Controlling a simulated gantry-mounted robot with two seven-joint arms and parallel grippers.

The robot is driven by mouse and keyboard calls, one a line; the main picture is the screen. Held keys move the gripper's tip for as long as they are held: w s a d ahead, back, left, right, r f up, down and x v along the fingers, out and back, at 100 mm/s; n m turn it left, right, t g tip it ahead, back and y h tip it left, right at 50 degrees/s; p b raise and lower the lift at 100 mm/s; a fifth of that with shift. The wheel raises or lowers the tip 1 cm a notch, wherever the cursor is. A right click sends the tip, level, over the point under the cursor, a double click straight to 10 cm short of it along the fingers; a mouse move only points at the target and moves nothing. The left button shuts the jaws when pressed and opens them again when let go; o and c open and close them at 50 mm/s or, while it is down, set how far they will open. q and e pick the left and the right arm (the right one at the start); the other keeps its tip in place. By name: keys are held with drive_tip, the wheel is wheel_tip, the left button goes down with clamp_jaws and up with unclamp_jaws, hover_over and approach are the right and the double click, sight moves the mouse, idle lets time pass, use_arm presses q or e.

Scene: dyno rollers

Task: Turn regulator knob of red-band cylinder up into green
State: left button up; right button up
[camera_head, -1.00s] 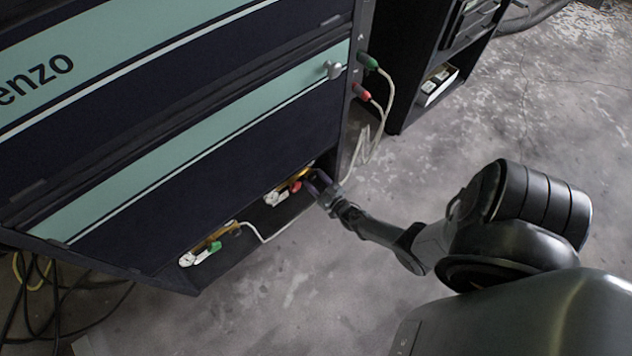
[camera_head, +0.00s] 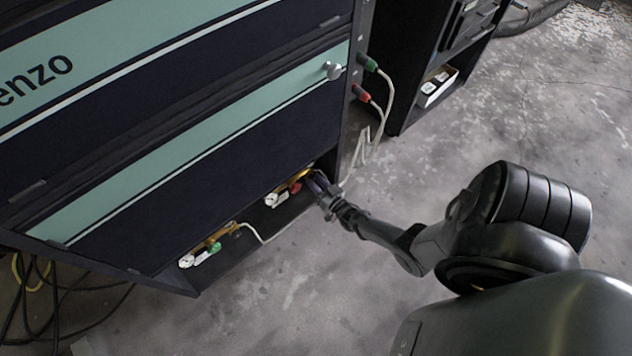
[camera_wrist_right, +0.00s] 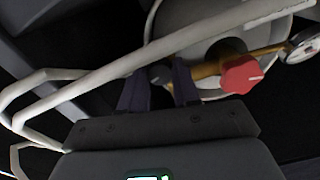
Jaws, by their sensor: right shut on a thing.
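The red-marked regulator (camera_head: 292,183) sits at the right end of the cabinet's low bay, with a red knob and pale gauges. In the right wrist view its brass body (camera_wrist_right: 208,70) carries the red knob (camera_wrist_right: 240,75) and a round gauge (camera_wrist_right: 303,45), with a grey rounded cylinder top (camera_wrist_right: 205,25) behind. My right gripper (camera_head: 316,182) is at the regulator's right end. Its fingers (camera_wrist_right: 160,88) are shut on a dark knob (camera_wrist_right: 158,73) at the end of the brass body, beside the red knob. The gauge reading is too small to tell. My left gripper is not in view.
A second regulator with a green knob (camera_head: 214,247) stands to the left in the bay. Green (camera_head: 368,62) and red (camera_head: 361,93) connectors sit on the cabinet's side. Floor at right is clear.

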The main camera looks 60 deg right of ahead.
drive_tip(key=shift+m, duration=1.2)
clamp_jaws()
drive_tip(key=o, duration=1)
unclamp_jaws()
drive_tip(key=shift+o, duration=0.2)
drive_tip(key=shift+s+a, duration=0.1)
drive_tip(key=shift+s, duration=0.05)
drive_tip(key=shift+s, duration=0.2)
drive_tip(key=p+v, duration=0.3)
drive_tip(key=v, duration=0.7)
